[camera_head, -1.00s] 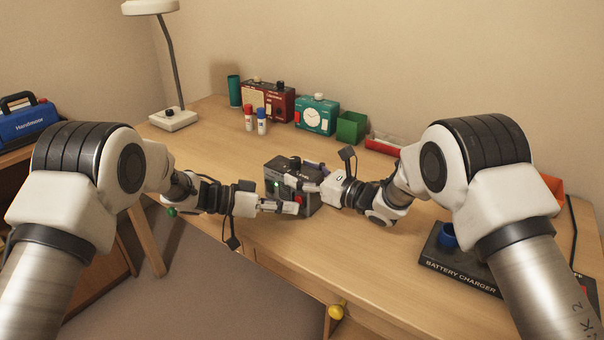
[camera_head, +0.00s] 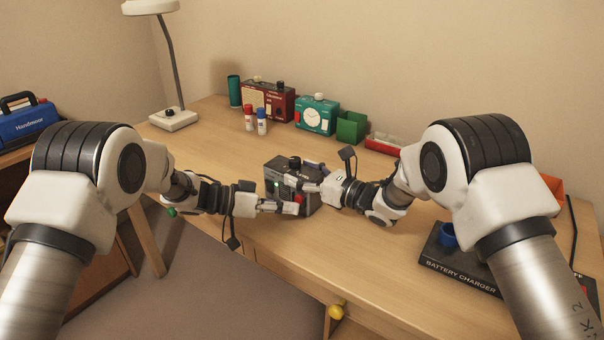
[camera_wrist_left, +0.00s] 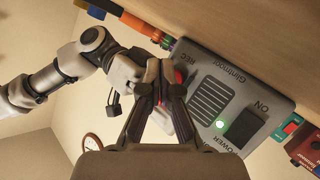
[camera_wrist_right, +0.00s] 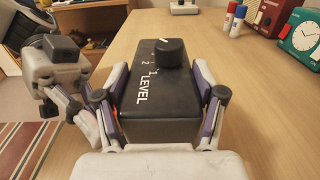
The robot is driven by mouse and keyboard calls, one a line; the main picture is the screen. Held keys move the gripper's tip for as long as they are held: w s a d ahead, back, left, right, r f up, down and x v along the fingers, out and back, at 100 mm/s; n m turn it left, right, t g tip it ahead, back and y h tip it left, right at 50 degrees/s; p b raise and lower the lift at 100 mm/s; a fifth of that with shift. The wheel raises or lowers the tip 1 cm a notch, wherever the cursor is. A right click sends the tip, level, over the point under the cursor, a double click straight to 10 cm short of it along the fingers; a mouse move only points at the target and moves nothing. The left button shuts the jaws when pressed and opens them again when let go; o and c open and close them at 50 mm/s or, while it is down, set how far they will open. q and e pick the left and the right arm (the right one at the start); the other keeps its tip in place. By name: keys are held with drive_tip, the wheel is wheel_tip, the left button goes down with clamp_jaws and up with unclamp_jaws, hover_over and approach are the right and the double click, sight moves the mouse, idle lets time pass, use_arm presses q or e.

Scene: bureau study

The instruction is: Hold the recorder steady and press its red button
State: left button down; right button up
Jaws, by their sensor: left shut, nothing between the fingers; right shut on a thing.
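The recorder (camera_head: 283,178) is a dark grey box standing upright on the desk. The left wrist view shows its front (camera_wrist_left: 225,90) with a grille, a lit green light, an ON switch and a red button (camera_wrist_left: 179,77) beside the word REC. My right gripper (camera_wrist_right: 160,105) is shut on the recorder, one finger on each side, below the LEVEL knob (camera_wrist_right: 172,53). My left gripper (camera_wrist_left: 159,65) is shut and empty, its fingertips at the front by the red button. The fingers partly cover the button, and I cannot tell whether they touch it.
Behind the recorder stand a red radio (camera_head: 268,102), a teal clock (camera_head: 316,115), a green bin (camera_head: 351,127) and two small bottles (camera_head: 255,121). A battery charger (camera_head: 460,262) lies at the right. The desk left of the recorder is mostly clear.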

use_arm(q)
drive_tip(key=shift+a, duration=0.1)
drive_tip(key=shift+s+a, duration=0.9)
drive_tip(key=shift+s, duration=0.3)
drive_tip(key=shift+s+a, duration=0.85)
drive_tip(key=shift+s, duration=0.35)
use_arm(e)
drive_tip(key=o, duration=1.6)
drive_tip(key=shift+c, duration=0.2)
